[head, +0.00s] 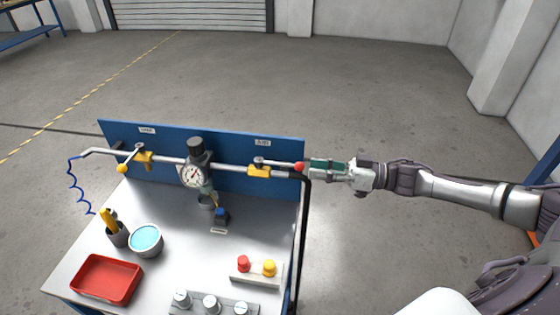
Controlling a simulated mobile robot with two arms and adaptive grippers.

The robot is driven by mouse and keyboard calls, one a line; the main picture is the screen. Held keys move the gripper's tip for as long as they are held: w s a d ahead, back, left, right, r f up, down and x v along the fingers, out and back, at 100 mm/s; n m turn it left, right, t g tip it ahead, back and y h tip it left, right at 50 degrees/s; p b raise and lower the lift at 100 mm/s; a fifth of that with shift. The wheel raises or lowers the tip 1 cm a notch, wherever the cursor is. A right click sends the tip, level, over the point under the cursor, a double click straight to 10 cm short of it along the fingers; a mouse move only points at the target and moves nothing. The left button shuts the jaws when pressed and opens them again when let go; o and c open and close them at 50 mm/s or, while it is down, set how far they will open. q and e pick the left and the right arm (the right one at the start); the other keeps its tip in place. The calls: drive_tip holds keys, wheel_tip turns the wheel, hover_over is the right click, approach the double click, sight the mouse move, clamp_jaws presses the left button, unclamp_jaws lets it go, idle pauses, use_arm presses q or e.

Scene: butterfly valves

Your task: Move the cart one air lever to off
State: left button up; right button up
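The cart (225,240) has a blue back panel (235,182) with a metal pipe (230,166) along it. On the pipe's right part, under a small white label (263,142), is a yellow valve (259,171). Its lever (278,163) points right along the pipe and ends in a red knob (299,167). My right gripper (308,168) comes in from the right, with its fingertips at the red knob. Whether they touch or grip it, I cannot tell. A second yellow valve (145,157) on the left has a lever with a yellow knob (122,168). My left gripper is out of view.
A pressure gauge (193,176) with a dark-capped regulator (197,150) stands mid-pipe. A black hose (304,230) hangs at the cart's right edge. A red tray (106,279), a bowl (146,239) and red and yellow buttons (256,267) occupy the top. Floor beyond is clear.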

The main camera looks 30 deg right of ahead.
drive_tip(key=p, duration=0.2)
approach(264, 162)
drive_tip(key=x, duration=0.4)
drive_tip(key=shift+w+a, duration=0.2)
drive_tip(key=shift+w, duration=0.15)
drive_tip(key=shift+w+a+f, duration=0.2)
drive_tip(key=shift+w+a, duration=0.2)
drive_tip(key=shift+a, duration=0.15)
drive_tip(key=shift+c, duration=0.3)
clamp_jaws()
